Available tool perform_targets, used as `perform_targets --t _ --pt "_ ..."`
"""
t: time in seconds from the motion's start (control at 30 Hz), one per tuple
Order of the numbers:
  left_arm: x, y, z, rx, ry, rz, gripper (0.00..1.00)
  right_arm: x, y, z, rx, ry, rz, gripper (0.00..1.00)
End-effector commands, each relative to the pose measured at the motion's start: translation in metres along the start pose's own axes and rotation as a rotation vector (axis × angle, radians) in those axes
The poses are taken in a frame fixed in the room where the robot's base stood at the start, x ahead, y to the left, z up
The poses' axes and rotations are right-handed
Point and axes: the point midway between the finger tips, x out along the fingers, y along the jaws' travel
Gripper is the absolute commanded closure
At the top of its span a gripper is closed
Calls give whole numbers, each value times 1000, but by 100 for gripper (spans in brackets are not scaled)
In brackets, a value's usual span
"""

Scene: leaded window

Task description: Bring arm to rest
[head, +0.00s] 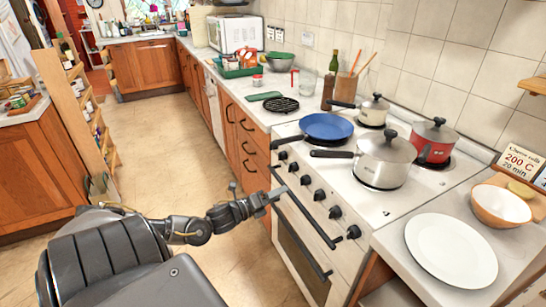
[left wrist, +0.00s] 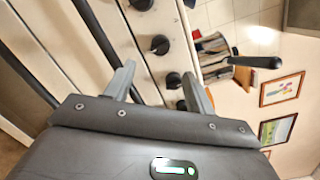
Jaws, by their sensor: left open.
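My left arm reaches in from the lower left in the head view. Its gripper (head: 270,197) is in front of the white stove's (head: 304,232) front panel, near the oven handle and knobs. In the left wrist view the two grey fingers of the left gripper (left wrist: 158,82) stand apart with nothing held between them. Stove knobs (left wrist: 160,44) and handle bars show beyond the fingers. I cannot tell whether a finger touches the stove. My right gripper is in neither view.
On the stove stand a blue pan (head: 326,127), a steel pot (head: 382,160), a red pot (head: 433,140) and a small cream pot (head: 373,110). A white plate (head: 450,250) and a bowl (head: 500,206) are on the right counter. The floor (head: 170,140) left of the cabinets is clear.

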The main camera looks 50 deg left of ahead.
Motion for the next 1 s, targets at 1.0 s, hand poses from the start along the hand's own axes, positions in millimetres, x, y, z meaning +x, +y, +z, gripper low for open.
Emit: perform_targets --t 1.0 --pt "-15 28 0 -225 1 84 45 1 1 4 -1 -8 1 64"
